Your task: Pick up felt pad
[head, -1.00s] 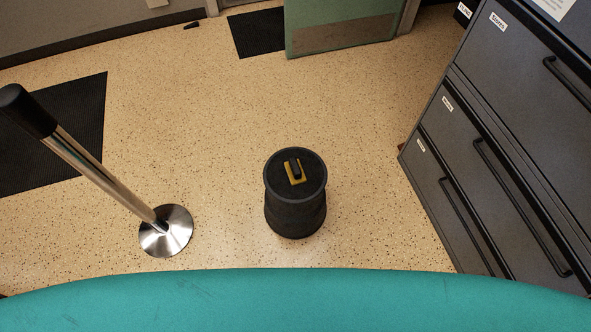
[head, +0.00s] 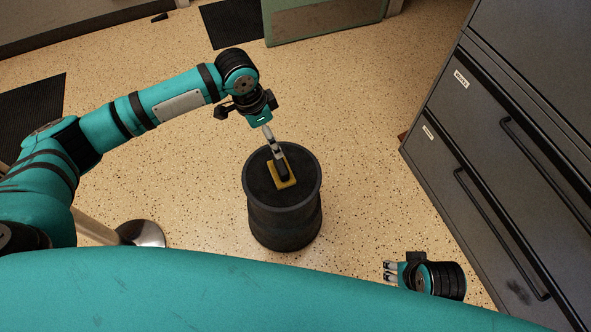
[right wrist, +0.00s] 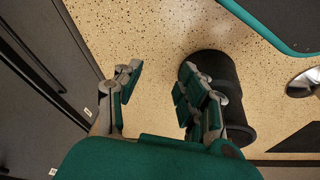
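The felt pad (head: 287,184), a small yellow piece with a dark block on top, lies on the black drum-shaped stand (head: 284,225). My left gripper (head: 275,148) reaches down from above, its fingers over the dark block. They overlap the block in the head view, so I cannot tell whether they touch it or are closed on it. My right gripper (head: 389,271) is low at the right, apart from the stand. In the right wrist view the right gripper (right wrist: 158,84) has its fingers spread with nothing between them.
Grey drawer cabinets (head: 480,140) stand at the right, near my right gripper. Dark mats (head: 230,22) lie farther back. Speckled floor around the stand is clear.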

